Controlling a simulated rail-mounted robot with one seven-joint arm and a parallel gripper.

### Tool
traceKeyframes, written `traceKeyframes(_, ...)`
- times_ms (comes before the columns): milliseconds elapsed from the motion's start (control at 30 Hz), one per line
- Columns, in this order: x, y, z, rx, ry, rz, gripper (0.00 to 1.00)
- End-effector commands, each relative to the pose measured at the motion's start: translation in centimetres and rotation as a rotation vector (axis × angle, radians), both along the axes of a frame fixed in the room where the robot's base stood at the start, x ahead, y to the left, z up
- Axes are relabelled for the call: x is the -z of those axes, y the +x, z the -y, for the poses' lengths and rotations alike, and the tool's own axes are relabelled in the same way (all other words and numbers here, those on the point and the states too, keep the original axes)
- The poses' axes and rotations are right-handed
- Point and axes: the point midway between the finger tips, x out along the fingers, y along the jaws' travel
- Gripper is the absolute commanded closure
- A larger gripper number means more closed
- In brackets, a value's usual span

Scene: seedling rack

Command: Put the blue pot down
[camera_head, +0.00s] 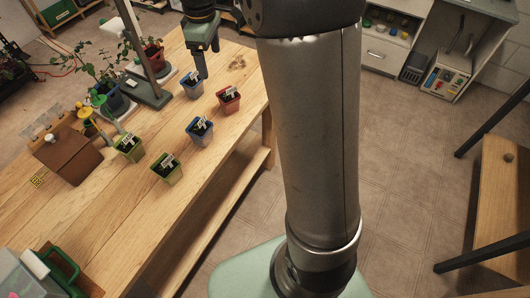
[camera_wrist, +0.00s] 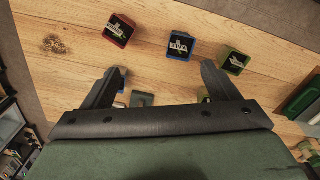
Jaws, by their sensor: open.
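Two blue pots with dark soil and white tags stand upright on the wooden table. The far blue pot (camera_head: 192,87) is close to my gripper (camera_head: 203,72) in the head view; the nearer blue pot (camera_head: 199,132) stands in the middle of the group. In the wrist view my gripper (camera_wrist: 162,70) is open, with nothing held between its fingers. The nearer blue pot (camera_wrist: 181,46) shows beyond the fingertips. The far blue pot (camera_wrist: 123,72) is mostly hidden behind the left finger. My gripper is above the table; its exact height is hard to tell.
A red pot (camera_head: 229,101) stands right of the blue pots. Two green pots (camera_head: 130,150) (camera_head: 167,171) stand nearer. A stand with a grey-green base (camera_head: 147,92) and potted plants is at the left. Scattered soil (camera_head: 237,62) lies behind. Bare tabletop (camera_head: 110,205) is at the front.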

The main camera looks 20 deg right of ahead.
Motion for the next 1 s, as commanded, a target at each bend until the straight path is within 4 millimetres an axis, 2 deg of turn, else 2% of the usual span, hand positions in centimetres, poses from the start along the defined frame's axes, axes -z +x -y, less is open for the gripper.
traceKeyframes(33, -0.3, -3.9, 0.5, 0.117, 0.005, 0.006, 0.19)
traceKeyframes(200, 1.6, -15.6, 1.7, 0.521, 0.027, 0.019, 0.19)
traceKeyframes(300, 3.5, -21.2, 2.0, 0.715, 0.041, 0.024, 0.19)
traceKeyframes(400, 5.3, -25.2, 2.2, 0.854, 0.051, 0.024, 0.19)
traceKeyframes(500, 6.5, -27.3, 2.3, 0.934, 0.057, 0.026, 0.19)
traceKeyframes(600, 6.9, -28.1, 2.3, 0.965, 0.058, 0.024, 0.19)
traceKeyframes(1000, 6.9, -28.1, 2.3, 0.966, 0.058, 0.022, 0.19)
